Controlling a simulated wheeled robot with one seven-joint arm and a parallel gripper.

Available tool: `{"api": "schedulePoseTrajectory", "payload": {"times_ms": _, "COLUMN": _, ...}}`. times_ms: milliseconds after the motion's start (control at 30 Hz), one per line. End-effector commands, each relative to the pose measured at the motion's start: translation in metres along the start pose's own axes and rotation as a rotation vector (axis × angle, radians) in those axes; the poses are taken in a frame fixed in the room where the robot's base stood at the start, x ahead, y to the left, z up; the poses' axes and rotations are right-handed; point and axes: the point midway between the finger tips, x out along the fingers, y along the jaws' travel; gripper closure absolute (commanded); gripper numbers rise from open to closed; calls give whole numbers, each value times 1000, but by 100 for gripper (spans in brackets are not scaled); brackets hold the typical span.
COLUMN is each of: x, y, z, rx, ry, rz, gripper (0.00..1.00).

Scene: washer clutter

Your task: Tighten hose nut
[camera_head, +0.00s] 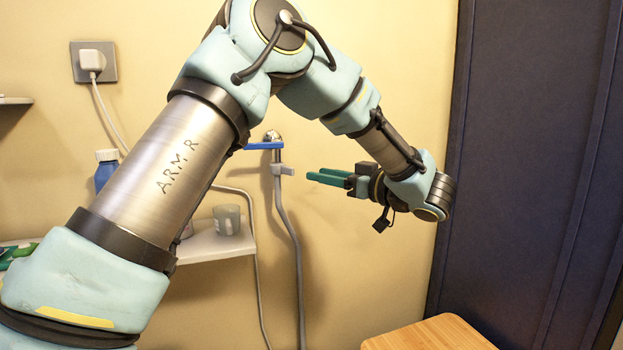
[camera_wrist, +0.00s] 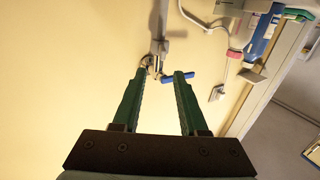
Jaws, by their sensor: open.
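A wall tap (camera_head: 272,136) with a blue lever (camera_head: 262,146) sits on the wall in the head view. Below it is the grey hose nut (camera_head: 282,169), with a tab to the right. The grey hose (camera_head: 288,225) hangs down from it. My gripper (camera_head: 309,175) is open and empty, its green fingers pointing left, to the right of the nut and apart from it in the picture. In the wrist view the gripper (camera_wrist: 160,74) has its two fingers spread. The blue lever (camera_wrist: 180,77) and the grey nut (camera_wrist: 159,46) show beyond the fingertips.
A shelf (camera_head: 215,246) at left holds a grey cup (camera_head: 227,219); a blue bottle (camera_head: 106,170) shows behind my arm. A plugged socket (camera_head: 93,61) has a hanging cord. A dark panel (camera_head: 535,150) is at right, a wooden top (camera_head: 430,335) below. Wall space under my gripper is clear.

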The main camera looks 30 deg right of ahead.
Motion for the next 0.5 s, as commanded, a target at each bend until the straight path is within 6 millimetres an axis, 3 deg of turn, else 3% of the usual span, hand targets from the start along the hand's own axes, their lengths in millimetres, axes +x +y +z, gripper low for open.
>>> {"api": "schedulePoseTrajectory", "payload": {"times_ms": 500, "x": -10, "y": 0, "z": -4, "rx": 11, "ry": 7, "rz": 30, "gripper": 57}}
